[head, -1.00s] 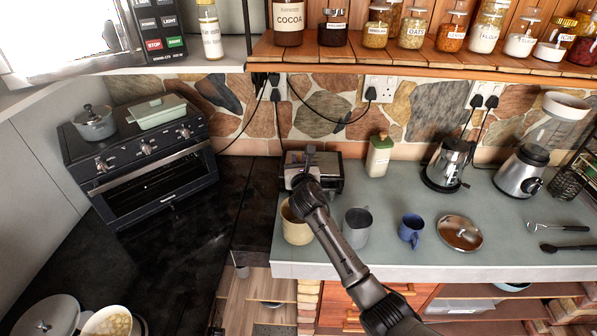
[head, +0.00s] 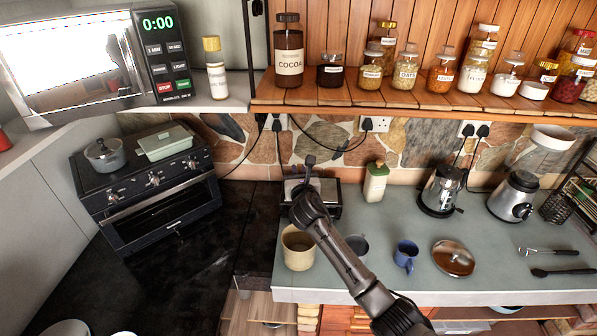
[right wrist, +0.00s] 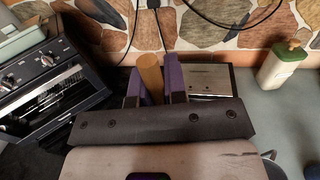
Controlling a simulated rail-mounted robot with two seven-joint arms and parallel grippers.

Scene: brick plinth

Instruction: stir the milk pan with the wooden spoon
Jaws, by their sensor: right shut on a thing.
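My right gripper (head: 309,164) is in front of the toaster and beyond the beige crock (head: 298,262). In the right wrist view, the right gripper (right wrist: 152,76) has its purple fingers shut on the wooden spoon (right wrist: 150,74), of which a round wooden end shows between them. The rest of the spoon is hidden. A grey lidded pan (head: 104,155) sits on top of the black oven. A pale pot (head: 123,333) is almost wholly cut off at the bottom left edge, so its contents are hidden. I cannot tell which of these is the milk pan. My left gripper is not in view.
The black oven (head: 150,190) stands left on the dark worktop (head: 190,255), which is largely clear. The toaster (head: 325,195) is behind my right arm. A blue mug (head: 405,255), a lid (head: 453,258) and a kettle (head: 440,190) are to the right. A jar shelf (head: 400,100) overhangs.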

